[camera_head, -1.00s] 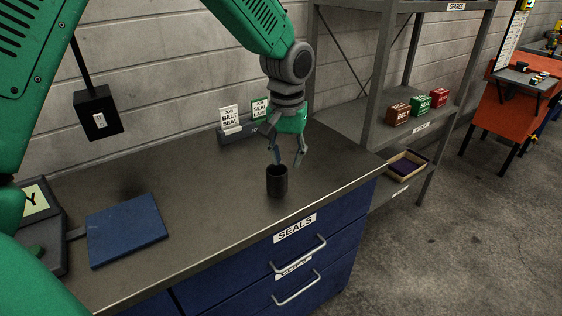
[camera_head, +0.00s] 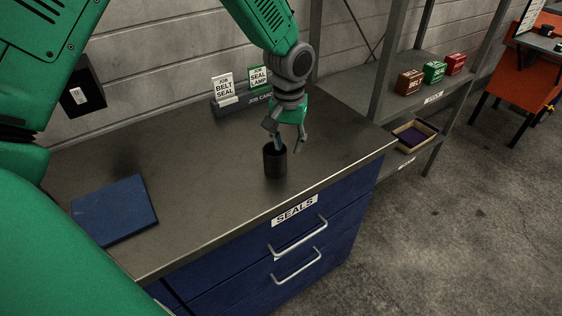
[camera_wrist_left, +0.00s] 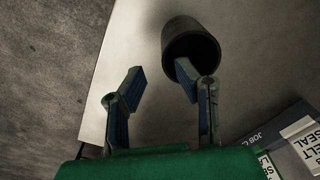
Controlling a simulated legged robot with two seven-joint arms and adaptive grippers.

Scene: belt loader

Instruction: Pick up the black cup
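The black cup (camera_head: 275,163) stands upright on the grey workbench top (camera_head: 200,170), near its front edge. My left gripper (camera_head: 289,147) is open just above and behind the cup, fingers pointing down. In the left wrist view the cup (camera_wrist_left: 190,42) is at the top, right of the middle, with its dark mouth facing the camera. One finger of the left gripper (camera_wrist_left: 158,85) overlaps the cup's mouth; I cannot tell whether its tip is inside. The other finger is well to the left, clear of the cup. Nothing is held. My right gripper is not in view.
A blue flat panel (camera_head: 114,209) lies on the bench at left. A job card holder (camera_head: 240,104) stands behind the gripper, by the wall. Blue drawers (camera_head: 300,235) are below the bench front. A metal shelf with small boxes (camera_head: 433,72) stands at right.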

